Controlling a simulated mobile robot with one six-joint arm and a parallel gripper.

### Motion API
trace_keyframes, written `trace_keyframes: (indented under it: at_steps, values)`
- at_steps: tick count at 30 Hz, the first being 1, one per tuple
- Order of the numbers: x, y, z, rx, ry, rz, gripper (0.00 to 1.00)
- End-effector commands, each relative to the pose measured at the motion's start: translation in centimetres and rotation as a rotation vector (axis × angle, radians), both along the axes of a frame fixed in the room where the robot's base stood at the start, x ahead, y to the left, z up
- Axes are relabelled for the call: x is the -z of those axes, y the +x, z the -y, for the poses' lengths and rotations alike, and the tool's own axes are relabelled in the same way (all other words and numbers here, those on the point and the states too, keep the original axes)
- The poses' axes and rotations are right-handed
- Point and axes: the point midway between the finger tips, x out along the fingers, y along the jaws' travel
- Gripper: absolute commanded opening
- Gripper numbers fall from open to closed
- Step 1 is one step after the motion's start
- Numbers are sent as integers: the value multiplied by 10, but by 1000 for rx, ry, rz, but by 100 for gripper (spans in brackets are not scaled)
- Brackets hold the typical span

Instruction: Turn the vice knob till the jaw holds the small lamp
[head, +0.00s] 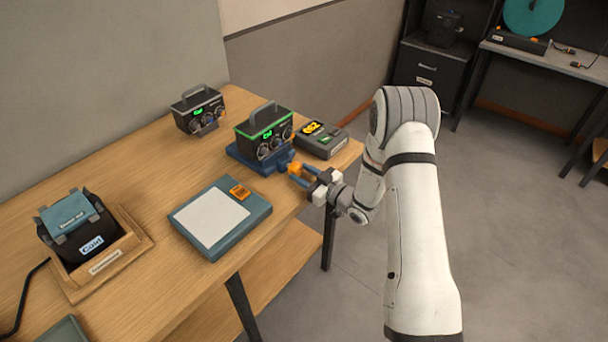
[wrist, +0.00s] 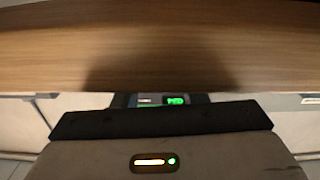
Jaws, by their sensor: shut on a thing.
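The blue vice (head: 243,158) sits near the table's right edge. A dark box with green edging, a handle and round dials (head: 263,131) stands on it, seemingly the small lamp; I cannot tell whether the jaw touches it. The orange vice knob (head: 295,168) is on the vice's near right side. My gripper (head: 299,174) reaches in from the right, and its blue fingers are shut on the knob. In the wrist view, a small dark piece with green-lit displays (wrist: 174,100) shows under the wooden table edge; the knob and fingertips are hidden there.
A similar dark box (head: 198,109) stands behind to the left. A dark case with a yellow label (head: 321,140) is close right of the vice. A blue-grey pad with a white panel (head: 212,222) lies in front.

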Motion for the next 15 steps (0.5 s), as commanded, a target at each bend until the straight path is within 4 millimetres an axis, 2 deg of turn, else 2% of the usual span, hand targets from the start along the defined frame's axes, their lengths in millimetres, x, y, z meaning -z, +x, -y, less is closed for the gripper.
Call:
trace_keyframes:
  at_steps: [9,15]
  values:
    - [2,0,0,0,170,-216,16]
    - [0,0,0,0,231,-294,16]
